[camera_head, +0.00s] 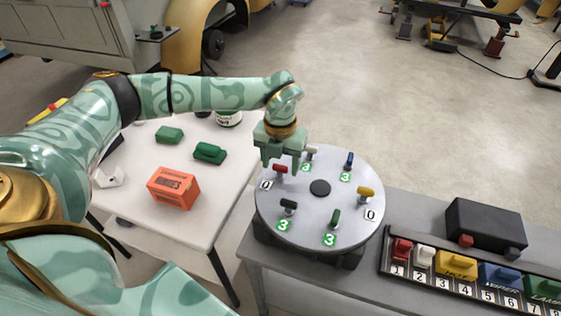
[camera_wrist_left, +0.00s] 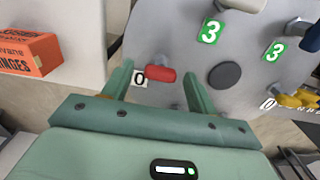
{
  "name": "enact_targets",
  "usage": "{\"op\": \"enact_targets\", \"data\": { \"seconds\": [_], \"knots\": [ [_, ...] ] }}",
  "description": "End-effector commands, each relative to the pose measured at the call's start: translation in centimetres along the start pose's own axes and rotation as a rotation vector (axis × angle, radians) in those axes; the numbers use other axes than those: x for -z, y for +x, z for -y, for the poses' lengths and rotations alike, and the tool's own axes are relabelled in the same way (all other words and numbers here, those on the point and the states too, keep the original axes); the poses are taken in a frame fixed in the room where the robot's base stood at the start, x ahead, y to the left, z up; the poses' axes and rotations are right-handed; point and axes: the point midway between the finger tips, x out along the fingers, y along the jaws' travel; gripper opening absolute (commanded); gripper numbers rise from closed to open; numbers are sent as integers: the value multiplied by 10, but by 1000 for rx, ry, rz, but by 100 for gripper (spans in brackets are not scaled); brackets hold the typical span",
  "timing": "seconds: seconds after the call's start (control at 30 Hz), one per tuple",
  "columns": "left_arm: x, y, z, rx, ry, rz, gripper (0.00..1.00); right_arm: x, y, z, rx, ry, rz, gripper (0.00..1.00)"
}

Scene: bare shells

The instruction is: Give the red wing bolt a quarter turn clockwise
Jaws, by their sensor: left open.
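The red wing bolt (camera_head: 280,169) stands near the left rim of a round grey plate (camera_head: 318,215), beside a white label reading 0. My left gripper (camera_head: 281,161) is above and around it, jaws apart. In the left wrist view the red bolt (camera_wrist_left: 161,74) lies between the two green fingers (camera_wrist_left: 160,83), with a gap on each side. Its bar runs roughly across, from finger to finger. Whether the fingers are down at its height is hard to tell. My right gripper is not in view.
Other wing bolts ring the plate: white (camera_head: 311,151), blue (camera_head: 349,160), yellow (camera_head: 366,192) and green (camera_head: 335,219) among them. A rack of numbered coloured handles (camera_head: 456,264) is at right. The left table holds an orange box (camera_head: 173,188) and green pieces (camera_head: 209,152).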

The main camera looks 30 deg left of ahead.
Motion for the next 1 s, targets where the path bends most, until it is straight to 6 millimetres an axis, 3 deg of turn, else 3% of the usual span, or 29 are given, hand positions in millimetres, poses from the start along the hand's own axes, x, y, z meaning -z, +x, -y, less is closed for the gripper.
{"op": "enact_targets", "data": {
  "seconds": [0.13, 0.3, 0.67, 1.0],
  "knots": [
    [0, 0, 0, 0, 0, 0, 55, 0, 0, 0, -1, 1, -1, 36],
    [0, -1, 0, 0, 1, 0, 13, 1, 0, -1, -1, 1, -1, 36],
    [0, -3, 0, 0, 41, 0, 14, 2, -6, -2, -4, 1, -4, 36],
    [0, -6, 0, 1, 269, 1, 14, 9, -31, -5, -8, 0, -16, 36]
  ]
}}
